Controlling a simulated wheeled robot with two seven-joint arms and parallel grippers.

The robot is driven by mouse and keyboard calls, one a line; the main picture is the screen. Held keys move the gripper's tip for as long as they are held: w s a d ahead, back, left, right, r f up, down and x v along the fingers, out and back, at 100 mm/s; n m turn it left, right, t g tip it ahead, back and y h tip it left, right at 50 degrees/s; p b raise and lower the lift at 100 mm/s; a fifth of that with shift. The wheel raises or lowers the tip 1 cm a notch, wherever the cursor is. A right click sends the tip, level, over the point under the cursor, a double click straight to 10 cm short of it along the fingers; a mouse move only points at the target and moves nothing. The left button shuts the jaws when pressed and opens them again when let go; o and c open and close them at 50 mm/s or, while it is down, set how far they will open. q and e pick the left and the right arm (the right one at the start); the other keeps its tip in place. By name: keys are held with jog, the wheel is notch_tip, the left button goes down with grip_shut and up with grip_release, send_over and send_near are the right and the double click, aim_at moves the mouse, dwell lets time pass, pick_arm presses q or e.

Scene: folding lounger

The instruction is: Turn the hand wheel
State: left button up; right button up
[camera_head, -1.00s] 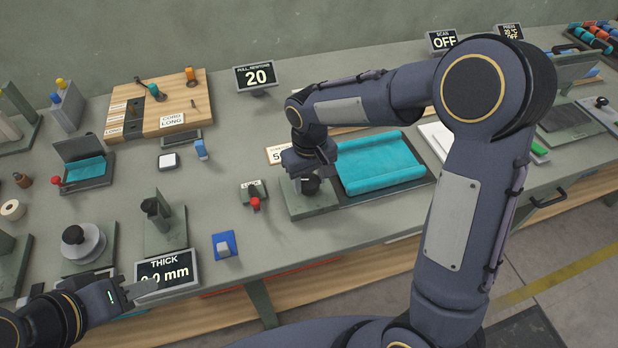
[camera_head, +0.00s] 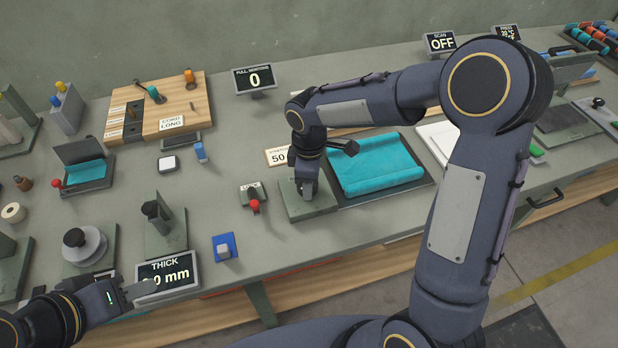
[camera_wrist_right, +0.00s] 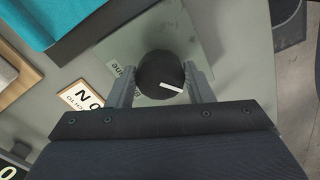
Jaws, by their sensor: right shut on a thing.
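The hand wheel (camera_wrist_right: 160,75) is a round black knob with a white mark, on a grey-green base plate (camera_head: 312,208). In the right wrist view it sits between the two fingers of my right gripper (camera_wrist_right: 160,88), which is shut on it. In the head view my right gripper (camera_head: 307,190) points down over the base plate and hides the wheel. My left gripper (camera_head: 135,291) is low at the left, in front of the thickness display, away from the wheel; its finger gap is not clear.
A teal cloth (camera_head: 375,163) lies on a dark tray right of the base plate. A pull display (camera_head: 255,79) behind reads 0. A card (camera_head: 279,156) reading 50 stands close by. A red-knobbed switch (camera_head: 254,204) and a blue switch (camera_head: 225,247) are to the left.

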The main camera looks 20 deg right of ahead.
jog(key=n+p, duration=0.1)
jog(key=n, duration=0.3)
jog(key=shift+w+r+n, duration=0.1)
jog(key=shift+r+n, duration=0.05)
jog(key=shift+n, duration=0.15)
jog(key=n+p, duration=0.1)
jog(key=n, duration=0.3)
jog(key=shift+w, duration=0.1)
dwell(0.4)
jog(key=o, duration=1)
notch_tip(320, 180, up, 8)
jog(key=shift+f, duration=0.15)
